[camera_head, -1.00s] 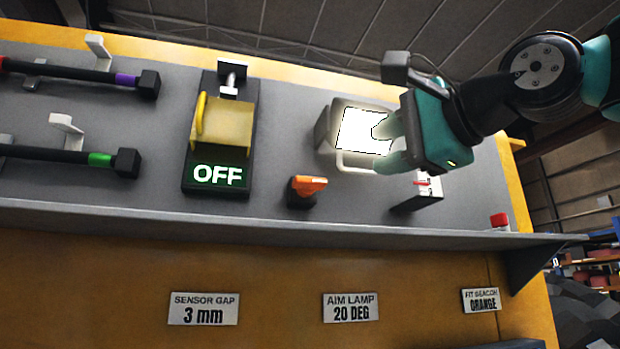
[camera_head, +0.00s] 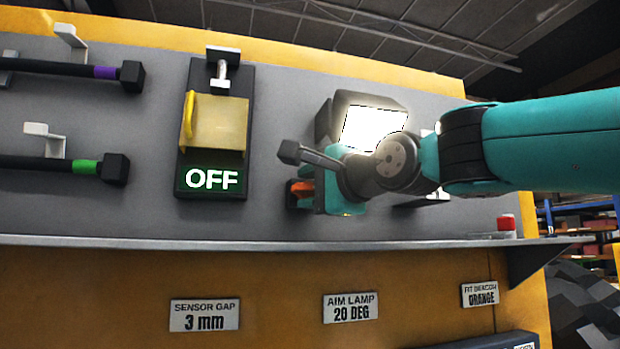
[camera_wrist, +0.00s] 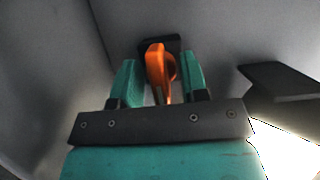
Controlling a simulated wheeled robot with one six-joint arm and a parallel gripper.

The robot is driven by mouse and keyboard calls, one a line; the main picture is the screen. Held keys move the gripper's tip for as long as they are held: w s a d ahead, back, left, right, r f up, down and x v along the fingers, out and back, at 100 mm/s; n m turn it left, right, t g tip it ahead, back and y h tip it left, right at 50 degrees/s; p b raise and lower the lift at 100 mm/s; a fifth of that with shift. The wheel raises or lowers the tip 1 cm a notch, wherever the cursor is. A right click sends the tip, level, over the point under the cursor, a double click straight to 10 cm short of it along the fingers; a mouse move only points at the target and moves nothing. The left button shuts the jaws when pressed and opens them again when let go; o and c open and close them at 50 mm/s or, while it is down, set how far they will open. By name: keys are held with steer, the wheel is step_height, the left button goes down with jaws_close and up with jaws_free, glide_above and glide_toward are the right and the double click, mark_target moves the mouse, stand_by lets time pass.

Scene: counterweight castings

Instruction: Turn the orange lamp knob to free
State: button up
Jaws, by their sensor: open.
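The orange lamp knob (camera_wrist: 156,66) sits on a dark base on the grey panel. In the wrist view it stands between the two teal fingers of my gripper (camera_wrist: 160,82), which are open on either side of it with a gap showing at each side. In the head view the knob (camera_head: 300,190) shows just left of my gripper (camera_head: 318,192), which partly covers it. The lit lamp (camera_head: 372,125) is above and right of the knob. Part of the lamp is hidden behind my arm.
A yellow cover (camera_head: 218,125) with a green OFF sign (camera_head: 211,179) is left of the knob. Black bars (camera_head: 50,163) with coloured bands are further left. A ledge (camera_head: 150,240) runs below. A red part (camera_head: 506,224) stands at the right. A dark bracket (camera_wrist: 285,80) is beside my gripper.

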steer(key=shift+w+a, duration=0.1)
steer(key=shift+w, duration=0.05)
steer(key=shift+c, duration=0.4)
steer(key=c, duration=0.5)
